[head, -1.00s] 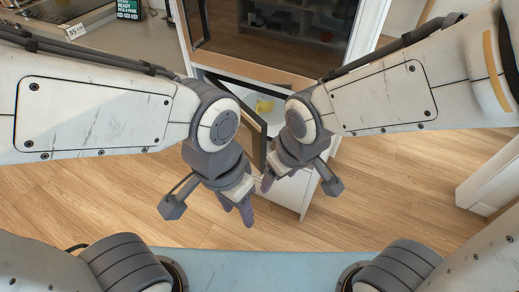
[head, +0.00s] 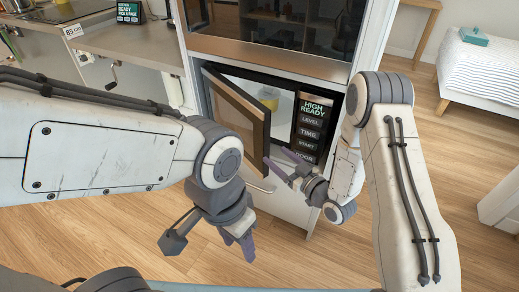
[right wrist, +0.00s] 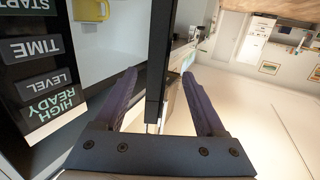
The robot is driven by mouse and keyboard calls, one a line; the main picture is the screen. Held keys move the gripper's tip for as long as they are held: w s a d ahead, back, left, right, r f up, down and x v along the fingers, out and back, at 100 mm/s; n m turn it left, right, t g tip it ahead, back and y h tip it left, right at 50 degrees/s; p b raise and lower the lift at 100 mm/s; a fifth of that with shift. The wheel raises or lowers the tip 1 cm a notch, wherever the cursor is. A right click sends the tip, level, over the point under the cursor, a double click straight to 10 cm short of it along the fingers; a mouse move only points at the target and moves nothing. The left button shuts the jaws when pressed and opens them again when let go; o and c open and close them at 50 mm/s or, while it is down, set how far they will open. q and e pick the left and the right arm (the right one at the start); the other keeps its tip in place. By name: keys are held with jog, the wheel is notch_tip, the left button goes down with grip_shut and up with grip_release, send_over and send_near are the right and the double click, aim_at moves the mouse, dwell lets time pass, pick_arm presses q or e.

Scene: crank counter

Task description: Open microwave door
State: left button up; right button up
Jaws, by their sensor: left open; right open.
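The microwave (head: 312,125) sits in a white cabinet, its control panel on the right side. Its door (head: 237,108) is partly open and hinged at the left. A yellow mug (head: 268,97) shows inside; it also shows in the right wrist view (right wrist: 91,9). My right gripper (head: 280,165) is at the door's free edge. In the right wrist view the dark door edge (right wrist: 160,60) stands between the two spread fingers, with a gap on both sides. My left gripper (head: 238,243) is open and empty, low in front of the cabinet.
A counter (head: 130,42) with a small display (head: 130,11) is at the back left. A dark glass-fronted unit (head: 275,25) is above the microwave. Wooden floor around the cabinet is clear.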

aim_at(260, 141)
jog(key=x, duration=0.9)
jog(key=shift+w+a+r, duration=0.1)
jog(key=shift+w+a, duration=0.05)
jog(key=shift+w, duration=0.25)
grip_shut()
dwell(1.1)
